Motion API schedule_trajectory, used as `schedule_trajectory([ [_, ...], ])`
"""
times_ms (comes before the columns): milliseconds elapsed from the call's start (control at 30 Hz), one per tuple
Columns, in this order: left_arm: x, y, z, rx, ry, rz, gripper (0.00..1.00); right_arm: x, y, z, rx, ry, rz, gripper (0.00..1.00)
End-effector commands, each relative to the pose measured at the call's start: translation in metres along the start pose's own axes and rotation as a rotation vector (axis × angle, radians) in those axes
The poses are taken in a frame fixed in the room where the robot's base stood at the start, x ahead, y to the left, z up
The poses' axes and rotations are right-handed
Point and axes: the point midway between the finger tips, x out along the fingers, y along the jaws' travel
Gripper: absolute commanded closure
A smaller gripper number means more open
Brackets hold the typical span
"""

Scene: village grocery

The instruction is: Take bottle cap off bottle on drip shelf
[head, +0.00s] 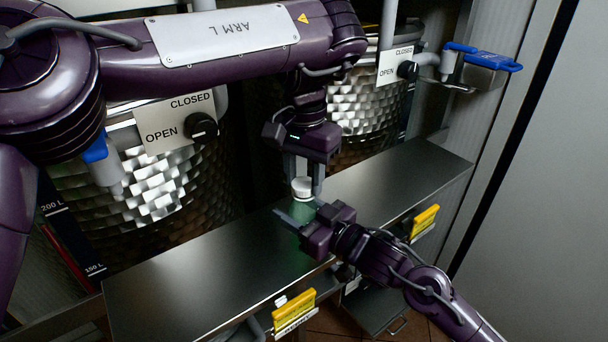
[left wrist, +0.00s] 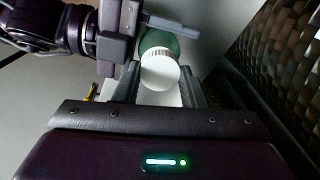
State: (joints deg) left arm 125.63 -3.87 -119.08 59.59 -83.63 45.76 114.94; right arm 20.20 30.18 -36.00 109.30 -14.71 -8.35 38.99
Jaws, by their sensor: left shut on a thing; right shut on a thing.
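A green bottle (head: 301,211) stands on the metal drip shelf (head: 190,268), near its middle. Its white cap (head: 301,184) is at the top of the bottle; I cannot tell whether there is a gap between them. My left gripper (head: 303,181) comes down from above and is shut on the cap. The left wrist view shows the cap (left wrist: 160,71) between the two fingers, with the green bottle (left wrist: 159,41) behind it. My right gripper (head: 294,217) reaches in from the lower right and is shut around the bottle's body, hiding part of it.
Two hammered metal tanks (head: 156,190) stand behind the shelf, with OPEN/CLOSED plates and black knobs (head: 202,127). Blue-handled taps (head: 487,61) stick out above. Yellow tags (head: 294,308) hang on the shelf's front edge. The shelf is clear on both sides of the bottle.

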Motion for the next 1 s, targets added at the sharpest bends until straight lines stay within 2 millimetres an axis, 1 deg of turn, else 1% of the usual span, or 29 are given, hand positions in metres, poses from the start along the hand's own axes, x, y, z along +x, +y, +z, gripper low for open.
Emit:
schedule_trajectory([
  [367,-0.001,0.0,0.0,0.002,0.001,-0.001,0.9,0.0,0.0,0.001,0.0,-0.003,-0.001,1.0],
  [1000,-0.021,0.0,0.0,0.003,0.0,-0.001,0.9,0.0,0.0,0.001,0.001,-0.003,0.0,1.0],
])
